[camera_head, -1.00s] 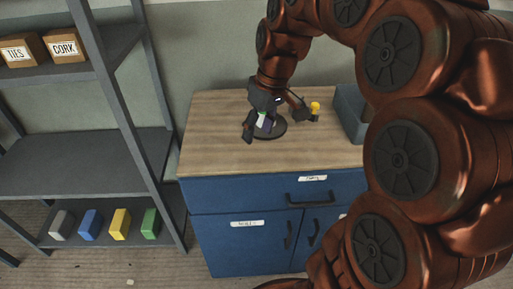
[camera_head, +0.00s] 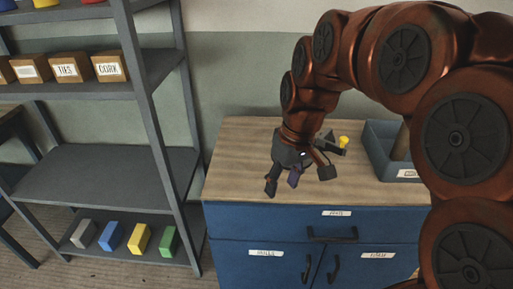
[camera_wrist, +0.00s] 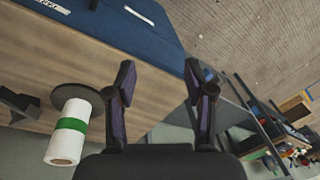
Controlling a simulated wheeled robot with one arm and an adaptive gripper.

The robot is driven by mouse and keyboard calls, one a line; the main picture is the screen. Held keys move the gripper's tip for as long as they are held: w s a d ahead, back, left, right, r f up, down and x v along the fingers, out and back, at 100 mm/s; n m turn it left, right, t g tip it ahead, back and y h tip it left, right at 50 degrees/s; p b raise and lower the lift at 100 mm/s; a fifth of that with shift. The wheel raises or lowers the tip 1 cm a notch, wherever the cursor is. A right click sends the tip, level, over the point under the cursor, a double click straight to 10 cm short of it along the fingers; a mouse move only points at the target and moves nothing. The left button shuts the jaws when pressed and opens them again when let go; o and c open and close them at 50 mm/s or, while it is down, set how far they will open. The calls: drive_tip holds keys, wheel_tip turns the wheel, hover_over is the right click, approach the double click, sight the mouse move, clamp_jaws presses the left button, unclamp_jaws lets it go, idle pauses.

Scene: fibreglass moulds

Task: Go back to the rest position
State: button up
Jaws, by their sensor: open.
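My gripper (camera_head: 298,181) hangs over the wooden top of the blue cabinet (camera_head: 262,222), its fingers spread and nothing between them. In the wrist view my gripper (camera_wrist: 160,76) also shows two parted fingers with empty space between. A white roll with a green band (camera_wrist: 66,143) stands on a round dark base (camera_wrist: 78,96) on the cabinet top, left of the fingers and apart from them. In the head view the roll is hidden behind my gripper.
A yellow-topped item (camera_head: 344,141) and a grey-blue bin (camera_head: 372,160) stand right of my gripper. A grey shelf rack (camera_head: 110,178) on the left holds labelled boxes (camera_head: 68,68) and coloured blocks (camera_head: 110,236). The cabinet top's left part is clear.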

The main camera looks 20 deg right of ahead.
drive_tip(key=s+a+f+m+g, duration=0.1)
drive_tip(key=s+f, duration=0.2)
drive_tip(key=s, duration=0.6)
drive_tip(key=s+a+f+m+g+h, duration=0.1)
drive_tip(key=s+f, duration=0.3)
drive_tip(key=s, duration=0.5)
drive_tip(key=shift+s+a+f+m+h, duration=0.15)
drive_tip(key=shift+a+m+h, duration=0.2)
drive_tip(key=shift+a, duration=0.3)
